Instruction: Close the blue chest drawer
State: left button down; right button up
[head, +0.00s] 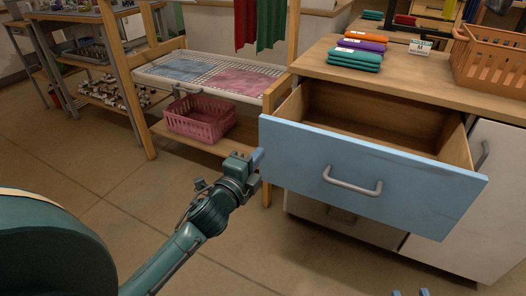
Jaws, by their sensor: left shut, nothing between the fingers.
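The blue chest drawer (365,175) is pulled well out of its wooden-topped cabinet in the head view. Its blue front has a grey bar handle (352,183), and its wooden inside (370,115) looks empty. My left gripper (258,159) is shut and empty at the left edge of the blue front; I cannot tell whether it touches it. Only the fingertips of my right gripper (410,293) show at the bottom edge, apart from each other, below and in front of the drawer.
On the cabinet top (400,75) lie folded cloths (355,59), a small label sign (420,47) and an orange basket (490,62). A wooden rack with a pink basket (200,117) stands left of the drawer. The floor (130,195) in front is clear.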

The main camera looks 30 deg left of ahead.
aim_at(269, 142)
pick_arm(q)
jog(key=w, duration=0.3)
jog(key=shift+b, duration=0.3)
jog(key=shift+w, duration=0.3)
pick_arm(e)
jog(key=shift+s+a+n+t+y, duration=0.1)
jog(key=shift+a+n+t+y, duration=0.15)
jog(key=shift+n+t+y, duration=0.05)
